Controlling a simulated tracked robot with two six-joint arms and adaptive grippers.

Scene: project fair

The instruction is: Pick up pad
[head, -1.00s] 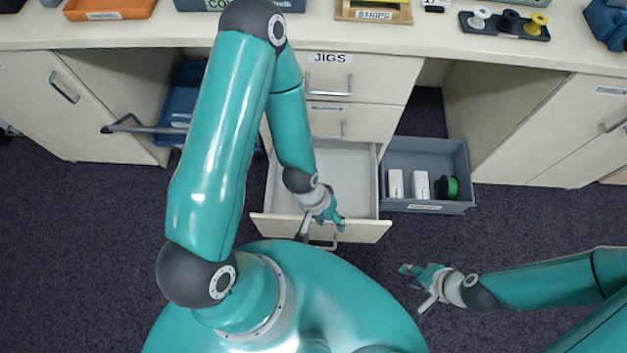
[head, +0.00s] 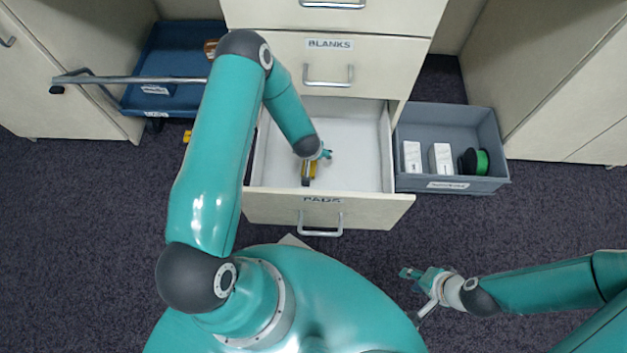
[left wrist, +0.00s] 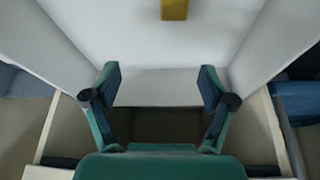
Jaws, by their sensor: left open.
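A yellow block (head: 313,171), which looks like the pad, lies on the white floor of the open drawer labelled PADS (head: 262,204). My left gripper partly covers it in the head view. In the left wrist view the yellow block (left wrist: 174,9) shows at the top edge, cut off, beyond the fingertips. My left gripper (head: 316,168) is over the drawer, open and empty; its two spread fingers also show in the left wrist view (left wrist: 159,88). My right gripper (head: 411,294) is right of my base, outside the drawer, with its fingers apart and nothing between them.
A grey bin (head: 473,184) with two white boxes (head: 440,158) and a green-and-black spool (head: 474,161) stands right of the drawer. A blue cart (head: 168,68) stands left. The closed BLANKS drawer (head: 375,60) is above. The drawer walls stand close around my left gripper.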

